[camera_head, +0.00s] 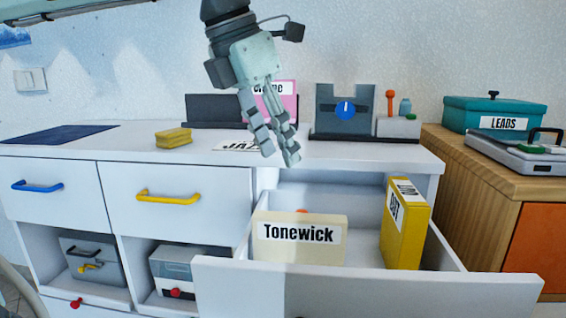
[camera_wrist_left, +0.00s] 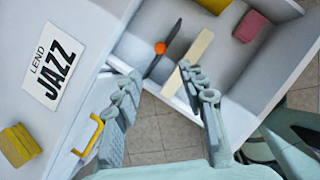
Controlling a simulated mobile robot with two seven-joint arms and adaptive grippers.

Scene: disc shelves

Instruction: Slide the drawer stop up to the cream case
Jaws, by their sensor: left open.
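The cream case (camera_head: 299,253), labelled Tonewick, stands upright in the open drawer (camera_head: 370,290). In the left wrist view the cream case (camera_wrist_left: 198,50) shows from above as a thin strip. The drawer stop (camera_wrist_left: 163,57) is a dark plate with an orange knob, standing behind the case with a gap between them. In the head view only its orange knob (camera_head: 302,211) shows above the case; the rest is hidden. My left gripper (camera_head: 279,158) is open and empty, above the drawer's back near the worktop edge. Its fingers (camera_wrist_left: 161,82) are apart. My right gripper is not in view.
A yellow case (camera_head: 405,225) stands at the drawer's right side. A pink item (camera_wrist_left: 250,27) lies in the drawer. The worktop holds a Jazz card (camera_wrist_left: 55,65), yellow block (camera_head: 173,138), pink case (camera_head: 285,95) and a grey device with blue knob (camera_head: 345,108). A wooden cabinet (camera_head: 480,180) stands right.

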